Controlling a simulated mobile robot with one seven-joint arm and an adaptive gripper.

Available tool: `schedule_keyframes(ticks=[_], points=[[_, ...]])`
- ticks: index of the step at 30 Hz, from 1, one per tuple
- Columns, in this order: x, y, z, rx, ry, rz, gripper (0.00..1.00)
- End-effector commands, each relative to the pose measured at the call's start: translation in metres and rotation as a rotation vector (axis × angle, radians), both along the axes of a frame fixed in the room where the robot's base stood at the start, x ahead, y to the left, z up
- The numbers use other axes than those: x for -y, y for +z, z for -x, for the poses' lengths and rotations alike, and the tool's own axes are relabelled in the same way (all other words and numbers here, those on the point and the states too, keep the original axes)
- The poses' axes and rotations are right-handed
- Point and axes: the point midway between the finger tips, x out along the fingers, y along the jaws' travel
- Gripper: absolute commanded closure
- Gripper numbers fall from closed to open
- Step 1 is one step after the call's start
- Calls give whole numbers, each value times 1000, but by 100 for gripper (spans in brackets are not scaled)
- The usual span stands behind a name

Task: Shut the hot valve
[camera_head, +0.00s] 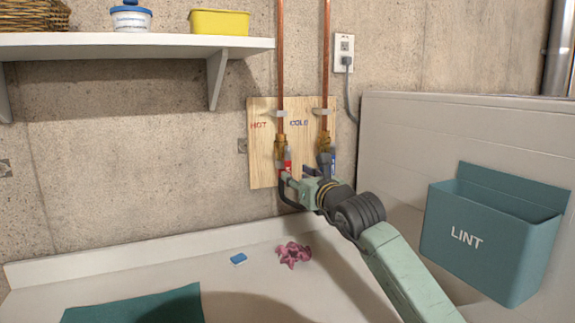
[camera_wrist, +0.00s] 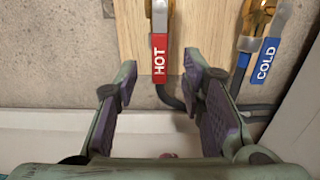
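The hot valve has a red lever handle (camera_wrist: 160,58) labelled HOT. In the wrist view the lever hangs straight down, in line with its pipe, in front of the wooden board. My gripper (camera_wrist: 158,80) is open, its two purple-padded fingers on either side of the lever's lower end, with visible gaps. I cannot tell whether they touch it in depth. In the head view the red lever (camera_head: 287,160) shows just above my gripper (camera_head: 286,180). The cold valve's blue lever (camera_wrist: 265,60) is to the right, tilted in the wrist view.
The wooden board (camera_head: 262,155) carries two copper pipes. A shelf (camera_head: 130,42) is upper left. A teal LINT bin (camera_head: 490,240) and a white appliance panel (camera_head: 400,125) stand right. A blue block (camera_head: 238,258) and pink cloth (camera_head: 293,254) lie on the white surface below.

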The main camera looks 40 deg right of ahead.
Motion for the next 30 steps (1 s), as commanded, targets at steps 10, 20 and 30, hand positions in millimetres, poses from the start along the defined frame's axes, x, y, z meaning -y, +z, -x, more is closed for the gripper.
schedule_keyframes(ticks=[10,20,30], points=[[12,3,-52,0,2,0,63],[14,0,-58,1,1,1,63],[14,0,-58,1,1,1,82]])
